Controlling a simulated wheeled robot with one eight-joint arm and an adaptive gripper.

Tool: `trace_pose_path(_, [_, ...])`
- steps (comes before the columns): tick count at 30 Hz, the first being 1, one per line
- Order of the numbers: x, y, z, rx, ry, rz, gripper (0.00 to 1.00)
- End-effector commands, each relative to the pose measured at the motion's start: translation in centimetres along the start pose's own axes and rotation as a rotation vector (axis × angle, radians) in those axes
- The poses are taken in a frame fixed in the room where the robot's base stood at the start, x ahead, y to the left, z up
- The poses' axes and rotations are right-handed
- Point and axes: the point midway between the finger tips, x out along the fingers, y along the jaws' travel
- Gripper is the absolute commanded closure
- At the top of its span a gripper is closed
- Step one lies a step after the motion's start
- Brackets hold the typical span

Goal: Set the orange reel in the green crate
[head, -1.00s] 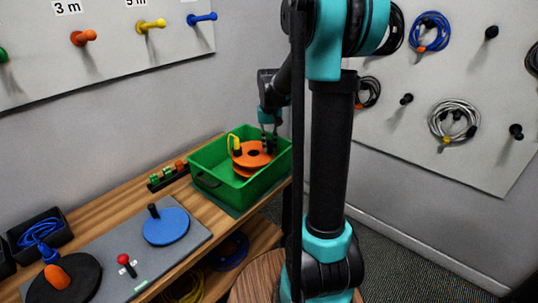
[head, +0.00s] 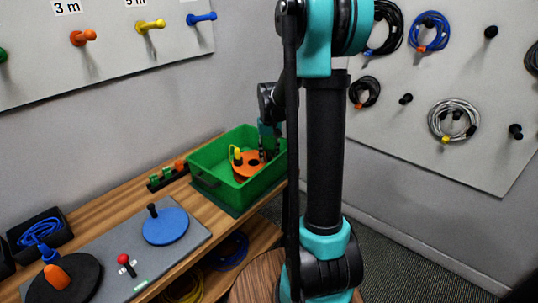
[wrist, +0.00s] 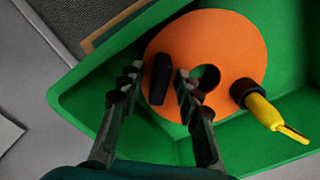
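The orange reel (head: 243,171) lies inside the green crate (head: 214,185), low between its walls. In the wrist view its orange disc (wrist: 225,45) fills much of the crate (wrist: 75,95), with a dark round hole and an upright black grip (wrist: 160,78). A yellow piece with a black collar (wrist: 262,110) stands at the disc's edge. My gripper (wrist: 155,85) is open, its two fingers on either side of the black grip with small gaps showing. In the head view my gripper (head: 269,150) is down inside the crate, partly hidden by my arm.
The crate stands at the far end of a wooden bench (head: 120,210). Nearer are a grey board (head: 185,245) with a blue disc (head: 165,227), a black disc (head: 62,285) and a red knob (head: 123,259). Small coloured pieces (head: 167,176) sit beside the crate.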

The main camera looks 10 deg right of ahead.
Motion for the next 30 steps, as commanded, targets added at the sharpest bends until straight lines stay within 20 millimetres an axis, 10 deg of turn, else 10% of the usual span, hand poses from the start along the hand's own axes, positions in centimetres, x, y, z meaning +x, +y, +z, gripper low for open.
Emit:
trace_pose_path(11, [-0.7,0.0,0.0,0.000,0.000,0.000,0.65])
trace_pose_path(30, [-11.3,0.0,0.0,0.000,0.000,0.000,0.65])
